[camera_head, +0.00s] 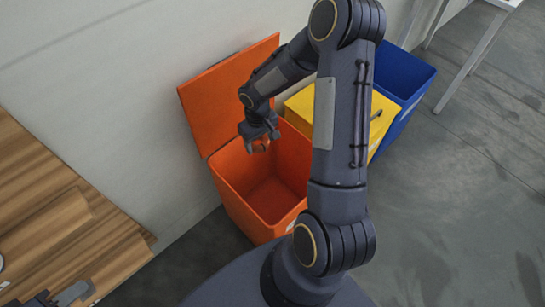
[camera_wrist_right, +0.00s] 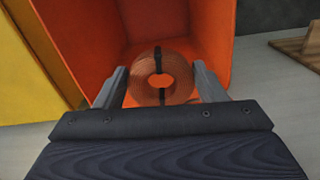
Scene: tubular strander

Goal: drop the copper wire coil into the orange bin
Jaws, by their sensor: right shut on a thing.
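The copper wire coil (camera_wrist_right: 178,83) is a ring with dark bands across it. It also shows small in the head view (camera_head: 261,145). My right gripper (camera_wrist_right: 162,88) is shut on it, with one finger on each side. In the head view my right gripper (camera_head: 260,138) is over the opening of the orange bin (camera_head: 250,215). The bin's lid stands open against the wall, and its inside looks empty where I can see it. The bin also fills the back of the right wrist view (camera_wrist_right: 205,28). My left gripper (camera_head: 62,298) is at the bottom left; its fingers are partly cut off.
A yellow bin (camera_head: 300,103) and a blue bin (camera_head: 402,75) stand to the right of the orange bin, the yellow one partly behind my right arm. A wooden table (camera_head: 70,225) is at the left.

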